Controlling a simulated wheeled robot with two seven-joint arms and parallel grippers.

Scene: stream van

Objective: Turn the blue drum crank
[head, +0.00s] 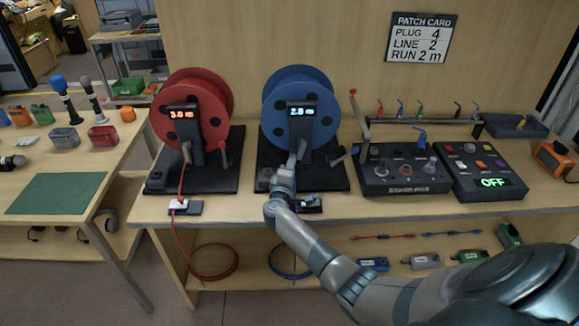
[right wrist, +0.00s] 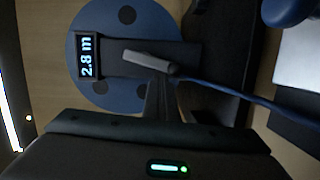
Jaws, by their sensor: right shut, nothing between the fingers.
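The blue drum (head: 325,90) stands upright on a dark base, its display reading 2.8 m. It also fills the back of the right wrist view (right wrist: 90,20). A short crank-like handle (head: 338,157) shows at the drum's lower right; I cannot tell for sure that it is the crank. My right gripper (head: 297,153) is shut and empty, in front of the drum's stand, below the display. A grey bar (right wrist: 150,62) lies beyond the fingers in the wrist view; contact with it cannot be told. A blue cable (right wrist: 240,95) runs from near there. My left gripper is out of view.
The red drum (head: 190,85) stands left, display 3.0 m. Control boxes (head: 405,177) and an OFF panel (head: 487,175) stand right of the blue drum. A thin red-topped post (head: 358,115) rises close by. The patch card (head: 421,38) reads plug 4, line 2, run 2 m.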

